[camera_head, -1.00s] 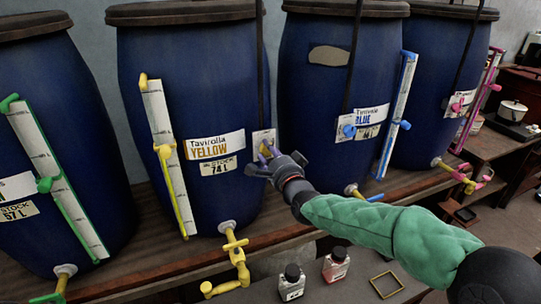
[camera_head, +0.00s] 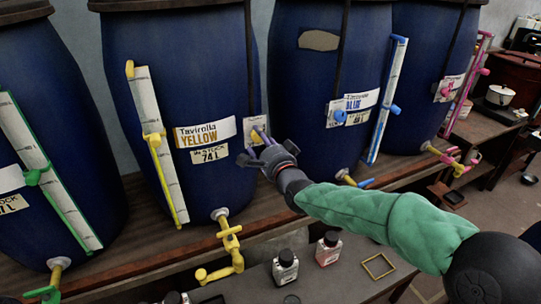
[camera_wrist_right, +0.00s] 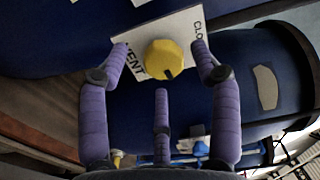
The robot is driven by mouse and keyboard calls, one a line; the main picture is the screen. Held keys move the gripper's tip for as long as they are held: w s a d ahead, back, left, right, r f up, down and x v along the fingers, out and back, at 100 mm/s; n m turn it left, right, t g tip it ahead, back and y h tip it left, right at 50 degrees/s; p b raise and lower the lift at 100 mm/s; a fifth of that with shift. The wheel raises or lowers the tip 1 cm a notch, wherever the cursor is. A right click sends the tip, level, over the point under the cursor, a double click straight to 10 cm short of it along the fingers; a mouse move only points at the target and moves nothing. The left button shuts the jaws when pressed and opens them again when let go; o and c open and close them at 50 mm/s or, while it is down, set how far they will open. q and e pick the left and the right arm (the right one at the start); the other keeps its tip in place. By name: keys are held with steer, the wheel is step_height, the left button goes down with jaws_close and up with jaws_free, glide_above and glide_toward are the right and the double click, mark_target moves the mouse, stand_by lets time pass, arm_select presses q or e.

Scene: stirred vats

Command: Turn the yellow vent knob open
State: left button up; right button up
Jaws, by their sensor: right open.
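The yellow vent knob (camera_wrist_right: 167,59) sits on a white plate (camera_wrist_right: 127,38) with VENT and CLO lettering, on a blue vat's side. In the head view the knob (camera_head: 258,134) is small and partly hidden behind my right gripper (camera_head: 256,149). In the wrist view my right gripper (camera_wrist_right: 160,60) is open, with purple fingers on both sides of the knob and a third finger below it. I cannot tell whether any finger touches the knob. The dark mark on the knob points toward the plate's lower edge in the wrist view. My left gripper is not in view.
The vat labelled Tavirolla YELLOW (camera_head: 204,133) has a yellow sight gauge (camera_head: 158,140) and a yellow tap (camera_head: 230,240). The blue-labelled vat (camera_head: 315,80) stands to its right.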

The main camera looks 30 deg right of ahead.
steer(key=s, duration=1.1)
steer(key=shift+a, duration=0.35)
steer(key=shift+w, duration=0.1)
steer(key=w+n+p, duration=0.4)
steer(key=n+p, duration=0.1)
steer(key=w+n+p, duration=0.4)
steer(key=n+p, duration=0.1)
steer(key=n, duration=0.1)
steer(key=w+d+n+p, duration=0.1)
steer(key=w+n+p, duration=0.3)
steer(key=n+p, duration=0.1)
steer(key=shift+w+d+n+p, duration=0.1)
steer(key=shift+w+n+p, duration=0.3)
steer(key=shift+p, duration=0.15)
steer(key=c, duration=1.1)
steer(key=shift+c, duration=0.2)
